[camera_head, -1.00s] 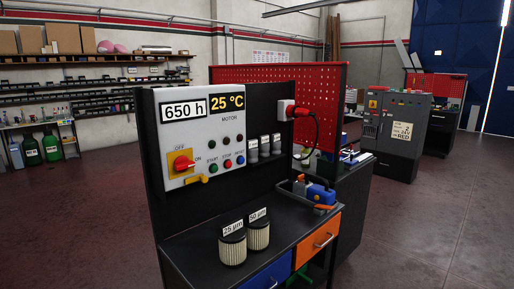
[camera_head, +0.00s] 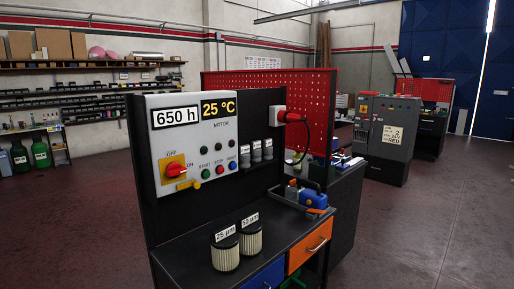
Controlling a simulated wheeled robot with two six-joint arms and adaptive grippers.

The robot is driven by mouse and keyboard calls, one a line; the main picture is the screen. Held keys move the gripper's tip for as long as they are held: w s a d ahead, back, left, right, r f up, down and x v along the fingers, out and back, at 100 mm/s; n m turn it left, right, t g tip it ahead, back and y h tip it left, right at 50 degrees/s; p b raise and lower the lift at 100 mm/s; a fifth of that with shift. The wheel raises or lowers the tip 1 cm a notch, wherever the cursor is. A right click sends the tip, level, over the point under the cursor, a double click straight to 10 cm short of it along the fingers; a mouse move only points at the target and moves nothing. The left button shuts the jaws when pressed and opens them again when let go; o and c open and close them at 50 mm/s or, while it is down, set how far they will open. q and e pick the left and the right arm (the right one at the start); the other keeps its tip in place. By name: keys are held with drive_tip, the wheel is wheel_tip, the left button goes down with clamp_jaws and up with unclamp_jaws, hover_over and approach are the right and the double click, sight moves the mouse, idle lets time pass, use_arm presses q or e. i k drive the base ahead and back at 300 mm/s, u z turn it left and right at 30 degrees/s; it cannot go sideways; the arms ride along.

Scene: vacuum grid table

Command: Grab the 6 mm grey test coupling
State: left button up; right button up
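Three small grey cylinders with white labels stand side by side on the black panel right of the control box: a left one (camera_head: 245,154), a middle one (camera_head: 257,151) and a right one (camera_head: 268,149). They look like the grey couplings. Their labels are too small to read surely, so I cannot tell which is the 6 mm one. Neither of my grippers is in view.
The control box (camera_head: 218,180) has a red rotary switch. Two filters, 25 µm (camera_head: 226,252) and 50 µm (camera_head: 251,238), stand on the black bench top (camera_head: 185,254). A blue tool (camera_head: 314,198) lies at right. Open floor (camera_head: 420,240) lies right.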

sight(268, 150)
drive_tip(key=u, duration=0.65)
drive_tip(key=k, duration=0.25)
drive_tip(key=z, duration=1.95)
drive_tip(key=i, duration=1.3)
drive_tip(key=z, duration=0.5)
drive_tip(key=i, duration=1.45)
drive_tip(key=u, duration=0.6)
drive_tip(key=i, duration=0.85)
drive_tip(key=u, duration=0.75)
